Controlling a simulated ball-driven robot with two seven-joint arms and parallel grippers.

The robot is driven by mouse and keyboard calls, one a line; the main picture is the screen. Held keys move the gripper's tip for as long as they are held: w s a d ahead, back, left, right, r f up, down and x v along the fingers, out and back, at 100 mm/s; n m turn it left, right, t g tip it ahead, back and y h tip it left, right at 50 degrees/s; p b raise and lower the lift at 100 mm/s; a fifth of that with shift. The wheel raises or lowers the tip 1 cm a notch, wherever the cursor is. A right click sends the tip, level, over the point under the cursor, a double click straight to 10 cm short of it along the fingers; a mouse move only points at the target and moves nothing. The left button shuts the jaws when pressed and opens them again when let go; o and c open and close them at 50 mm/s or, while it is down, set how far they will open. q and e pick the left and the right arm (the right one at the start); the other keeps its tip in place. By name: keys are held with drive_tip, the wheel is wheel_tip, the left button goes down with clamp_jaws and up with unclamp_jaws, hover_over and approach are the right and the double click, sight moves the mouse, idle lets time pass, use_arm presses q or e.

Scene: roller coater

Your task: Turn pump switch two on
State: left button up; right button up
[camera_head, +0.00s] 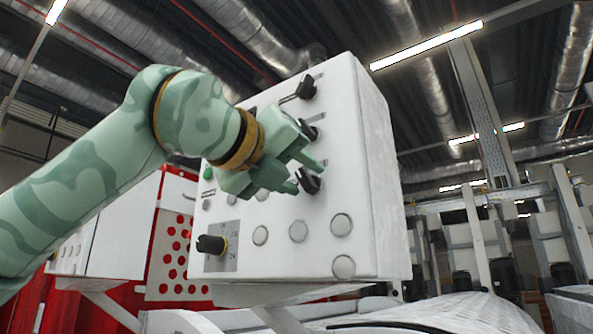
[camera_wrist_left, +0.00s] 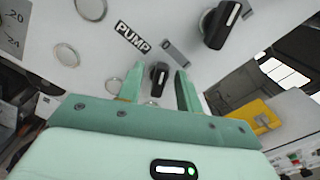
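A white control box (camera_head: 379,180) carries a column of black rotary switches: a top one (camera_head: 306,88), a middle one (camera_head: 311,130) and a lower one (camera_head: 308,181). My left gripper (camera_head: 309,177) is open at the lower switch, one finger on each side of it. In the left wrist view, a small black switch (camera_wrist_left: 158,76) shows between the spread fingers of my left gripper (camera_wrist_left: 160,72), with gaps at its sides. A "PUMP" label (camera_wrist_left: 132,37) is near it. I cannot read which switch is number two. My right gripper is out of view.
A larger black knob (camera_head: 210,244) is at the box's lower left. Several round grey buttons (camera_head: 298,231) and a green one (camera_head: 208,172) are on the face.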

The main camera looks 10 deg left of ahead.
use_arm(q)
drive_tip(key=shift+c, duration=0.2)
clamp_jaws()
drive_tip(key=m, duration=0.2)
drive_tip(key=m+p, duration=0.1)
drive_tip(key=m, duration=0.2)
drive_tip(key=shift+s+d+r+m, duration=0.1)
drive_tip(key=shift+d+r+m, duration=0.1)
drive_tip(key=shift+m, duration=0.1)
drive_tip(key=m+p, duration=0.1)
drive_tip(key=m, duration=0.2)
drive_tip(key=shift+s+d+f+m+p, duration=0.1)
drive_tip(key=shift+m+p, duration=0.1)
drive_tip(key=shift+m, duration=0.65)
drive_tip(key=shift+d+m+p, duration=0.1)
drive_tip(key=shift+m+p, duration=0.05)
drive_tip(key=shift+m, duration=0.7)
